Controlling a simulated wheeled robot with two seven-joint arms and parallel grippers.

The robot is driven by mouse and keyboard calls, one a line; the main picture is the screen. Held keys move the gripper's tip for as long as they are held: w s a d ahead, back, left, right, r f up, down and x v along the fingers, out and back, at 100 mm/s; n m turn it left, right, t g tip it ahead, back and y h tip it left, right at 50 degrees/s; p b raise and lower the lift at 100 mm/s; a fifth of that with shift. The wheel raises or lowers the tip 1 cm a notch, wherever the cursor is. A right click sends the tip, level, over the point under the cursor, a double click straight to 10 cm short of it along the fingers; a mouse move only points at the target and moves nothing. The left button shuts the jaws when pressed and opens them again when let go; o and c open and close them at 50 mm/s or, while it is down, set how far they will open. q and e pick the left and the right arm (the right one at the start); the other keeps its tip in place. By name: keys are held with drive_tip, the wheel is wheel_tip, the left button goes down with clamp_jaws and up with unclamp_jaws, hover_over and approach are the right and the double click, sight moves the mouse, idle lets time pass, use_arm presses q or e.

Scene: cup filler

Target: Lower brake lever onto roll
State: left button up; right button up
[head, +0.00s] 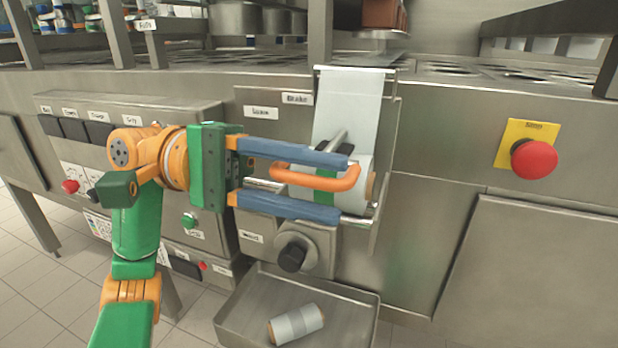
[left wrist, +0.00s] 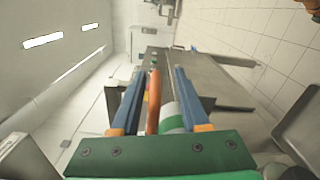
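The brake lever's orange looped handle (head: 345,181) is in front of the white film roll (head: 357,197) on the machine front; a green band shows beside the roll. A white film strip (head: 350,98) runs up from the roll. My left gripper (head: 341,187) is open, with one blue finger above the handle and one below, and gaps to both. In the left wrist view the orange handle (left wrist: 154,100) stands between the fingers, with the white and green roll (left wrist: 171,118) beside it. The fingers partly hide the roll and lever.
A steel tray (head: 240,325) below holds a small loose roll (head: 296,324). A black knob (head: 292,257) sits under the gripper. A red emergency button (head: 534,160) on a yellow plate is to the right. Labelled switches (head: 75,128) are at left.

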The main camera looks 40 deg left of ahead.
use_arm(q)
drive_tip(key=shift+r, duration=0.1)
drive_tip(key=v, duration=0.7)
